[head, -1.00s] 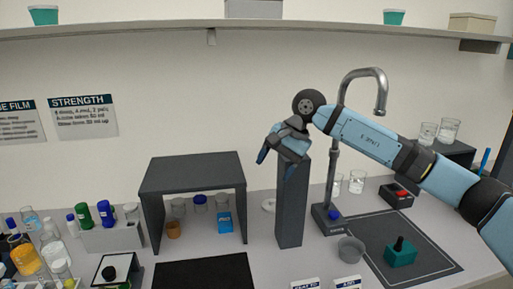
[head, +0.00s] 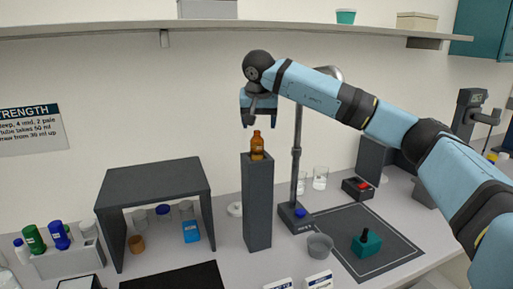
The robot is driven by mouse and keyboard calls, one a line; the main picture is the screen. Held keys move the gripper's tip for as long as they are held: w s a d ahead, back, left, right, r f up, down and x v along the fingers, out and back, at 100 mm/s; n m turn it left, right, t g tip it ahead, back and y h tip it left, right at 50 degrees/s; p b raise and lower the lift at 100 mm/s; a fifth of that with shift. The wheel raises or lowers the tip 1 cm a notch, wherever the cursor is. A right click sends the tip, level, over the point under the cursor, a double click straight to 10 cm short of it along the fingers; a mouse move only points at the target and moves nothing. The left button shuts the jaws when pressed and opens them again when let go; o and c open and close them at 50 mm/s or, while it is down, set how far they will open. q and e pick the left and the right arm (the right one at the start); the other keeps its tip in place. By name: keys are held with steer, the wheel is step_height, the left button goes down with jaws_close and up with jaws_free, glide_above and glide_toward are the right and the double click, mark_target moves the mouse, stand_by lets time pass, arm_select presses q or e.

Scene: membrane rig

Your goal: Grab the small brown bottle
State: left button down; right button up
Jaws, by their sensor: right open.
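The small brown bottle (head: 257,146) stands upright on top of a tall dark grey pillar (head: 257,205). My right gripper (head: 259,124) is open and points down just above the bottle. Its fingers are to either side of and above the bottle's neck, and it appears empty. Whether the fingers touch the bottle cannot be told from this view. My left gripper is not in view.
A dark shelf stand (head: 152,182) with jars under it is left of the pillar. A metal column (head: 296,165) stands close to its right. A grey cup (head: 320,246) and a teal block (head: 366,243) are at the front right. A wall shelf (head: 240,32) runs above.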

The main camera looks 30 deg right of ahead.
mark_target(257, 137)
steer(key=x, duration=0.2)
steer(key=p+x, duration=0.1)
steer(key=x, duration=0.2)
steer(key=shift+a+f, duration=0.3)
steer(key=shift+f, duration=0.15)
steer(key=c, duration=1)
